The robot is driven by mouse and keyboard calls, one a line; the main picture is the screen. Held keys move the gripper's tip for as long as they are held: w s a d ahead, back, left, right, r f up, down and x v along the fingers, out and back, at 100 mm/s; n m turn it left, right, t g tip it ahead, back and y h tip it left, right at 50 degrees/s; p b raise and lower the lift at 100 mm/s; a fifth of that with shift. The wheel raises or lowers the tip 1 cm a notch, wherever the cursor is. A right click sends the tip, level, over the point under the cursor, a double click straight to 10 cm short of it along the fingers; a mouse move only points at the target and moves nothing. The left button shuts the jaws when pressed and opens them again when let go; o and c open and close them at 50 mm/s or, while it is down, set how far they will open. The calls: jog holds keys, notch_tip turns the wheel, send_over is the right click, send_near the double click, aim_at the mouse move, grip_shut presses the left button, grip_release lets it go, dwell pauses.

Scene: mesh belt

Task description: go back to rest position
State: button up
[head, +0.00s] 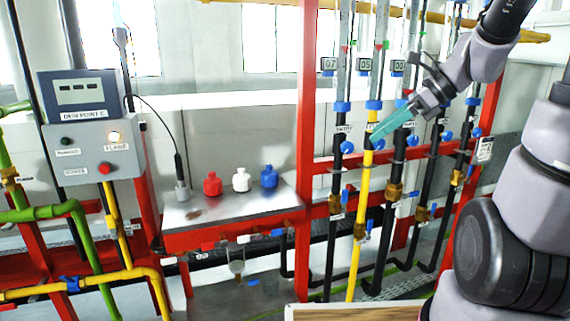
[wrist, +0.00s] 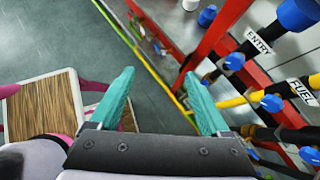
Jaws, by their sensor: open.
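My gripper (head: 393,122) is raised in front of the vertical pipes at the right of the head view, with teal fingers pointing down and left. In the wrist view my gripper (wrist: 160,100) has its two teal fingers spread wide apart with nothing between them. Grey floor and a red frame rail show beyond the fingers. The fingers overlap the yellow pipe (head: 366,200) in the head view; I cannot tell whether they touch it.
Red (head: 212,184), white (head: 241,180) and blue (head: 269,177) bottles stand on a metal shelf (head: 225,207). A control box (head: 95,152) is at left. Blue-handled valves, including the one by the FUEL label (wrist: 271,102), line the pipes. A wood-topped surface (wrist: 45,105) lies low left in the wrist view.

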jog(key=s+d+r+n+t+h, duration=0.3)
jog(key=s+r+n+h, duration=0.3)
jog(key=n, duration=1.2)
jog(key=shift+s+r+t+h, duration=0.15)
jog(key=shift+s+t+h, duration=0.2)
jog(key=shift+s, duration=0.7)
jog(key=shift+c, duration=0.2)
